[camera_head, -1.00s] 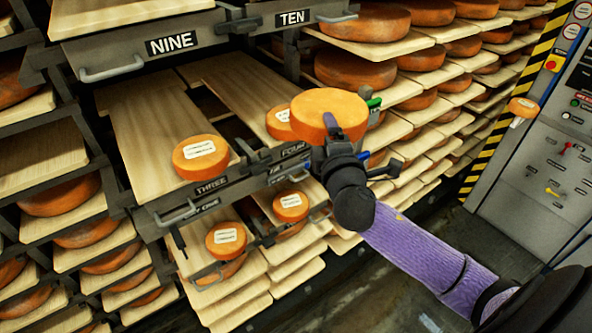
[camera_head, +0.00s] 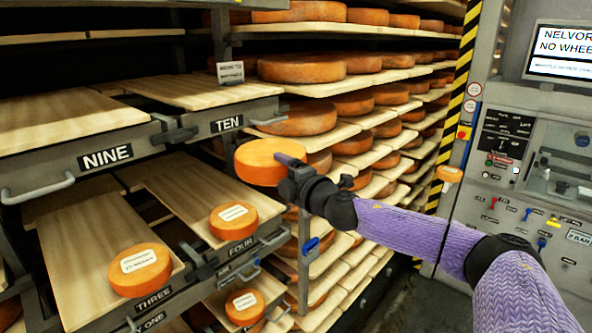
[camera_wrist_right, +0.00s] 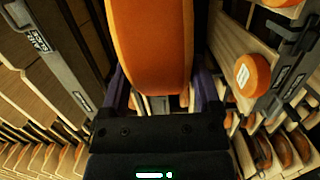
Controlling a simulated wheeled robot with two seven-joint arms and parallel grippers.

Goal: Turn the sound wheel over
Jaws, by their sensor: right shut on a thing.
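My right gripper (camera_head: 290,168) is shut on an orange cheese wheel (camera_head: 258,162) and holds it in the air in front of the shelf marked TEN. The wheel's broad upper face shows no label in the head view. In the right wrist view the held wheel (camera_wrist_right: 150,40) fills the top middle between the two purple fingers. Labelled wheels rest on the boards below: one at THREE (camera_head: 140,270), one at FOUR (camera_head: 233,219) and one on a lower board (camera_head: 244,306). Which of them is the sound wheel I cannot tell. My left gripper is not in view.
Empty boards lie on the shelves marked NINE (camera_head: 60,122) and TEN (camera_head: 190,92). A small sign (camera_head: 230,72) stands at the back of TEN. Racks full of wheels (camera_head: 300,118) stand behind. A control panel (camera_head: 510,170) with a screen (camera_head: 562,52) is at the right.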

